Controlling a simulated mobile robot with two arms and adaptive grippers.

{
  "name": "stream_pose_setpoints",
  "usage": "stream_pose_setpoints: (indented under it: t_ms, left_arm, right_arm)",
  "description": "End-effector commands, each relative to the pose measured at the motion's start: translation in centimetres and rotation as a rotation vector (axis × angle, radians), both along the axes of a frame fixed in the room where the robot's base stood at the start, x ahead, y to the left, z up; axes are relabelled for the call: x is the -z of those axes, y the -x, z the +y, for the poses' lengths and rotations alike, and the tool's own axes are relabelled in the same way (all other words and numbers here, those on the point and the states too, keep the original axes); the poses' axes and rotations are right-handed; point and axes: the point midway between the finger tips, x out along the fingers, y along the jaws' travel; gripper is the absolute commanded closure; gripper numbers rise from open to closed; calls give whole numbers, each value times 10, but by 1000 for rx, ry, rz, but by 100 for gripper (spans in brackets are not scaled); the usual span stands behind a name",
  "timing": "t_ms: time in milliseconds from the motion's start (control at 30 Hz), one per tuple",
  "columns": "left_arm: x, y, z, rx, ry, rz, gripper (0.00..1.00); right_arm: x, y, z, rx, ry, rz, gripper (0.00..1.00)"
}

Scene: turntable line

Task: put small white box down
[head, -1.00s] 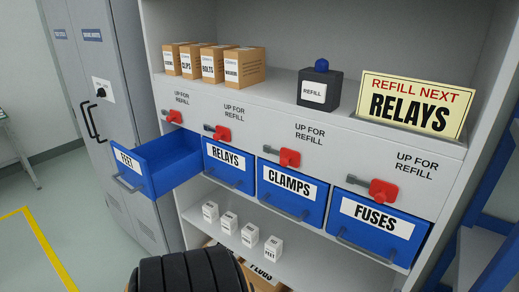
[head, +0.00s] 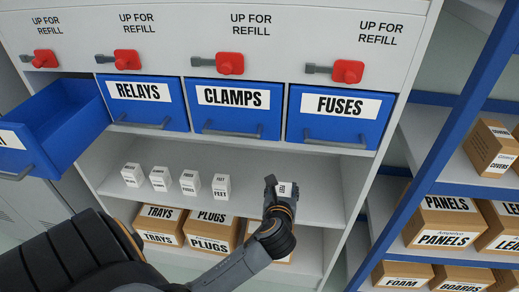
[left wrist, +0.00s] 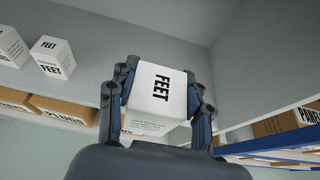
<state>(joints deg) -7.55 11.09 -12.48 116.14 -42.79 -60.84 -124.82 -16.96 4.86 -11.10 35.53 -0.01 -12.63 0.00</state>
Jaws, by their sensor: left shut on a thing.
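My left gripper (head: 282,190) is shut on a small white box (head: 285,189). In the left wrist view the held box (left wrist: 157,97) sits between the two fingers and reads FEET; its label is turned sideways. In the head view it is at the right part of the lower shelf (head: 315,200), near the front edge. I cannot tell whether it touches the shelf. Several similar white boxes stand in a row to its left; the nearest one (head: 221,187) also reads FEET and shows in the left wrist view (left wrist: 52,57). My right gripper is out of view.
An open blue drawer (head: 62,122) juts out at the left. The RELAYS (head: 140,92), CLAMPS (head: 237,97) and FUSES (head: 340,107) drawers above the shelf are shut. Cardboard boxes (head: 211,228) lie below. A blue-framed rack (head: 440,120) stands at right.

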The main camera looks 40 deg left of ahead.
Motion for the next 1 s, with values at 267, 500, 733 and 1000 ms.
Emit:
stream_pose_setpoints:
  t_ms: [267,500,733,1000]
  left_arm:
    - [28,-53,38,-4,0,-1,87]
    - [70,-89,63,-2,1,1,87]
    - [89,-103,74,-1,-1,-1,87]
    - [123,-107,75,0,4,1,87]
  right_arm:
    - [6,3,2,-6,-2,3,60]
    - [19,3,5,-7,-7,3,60]
    - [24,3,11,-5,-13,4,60]
    - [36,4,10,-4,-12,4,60]
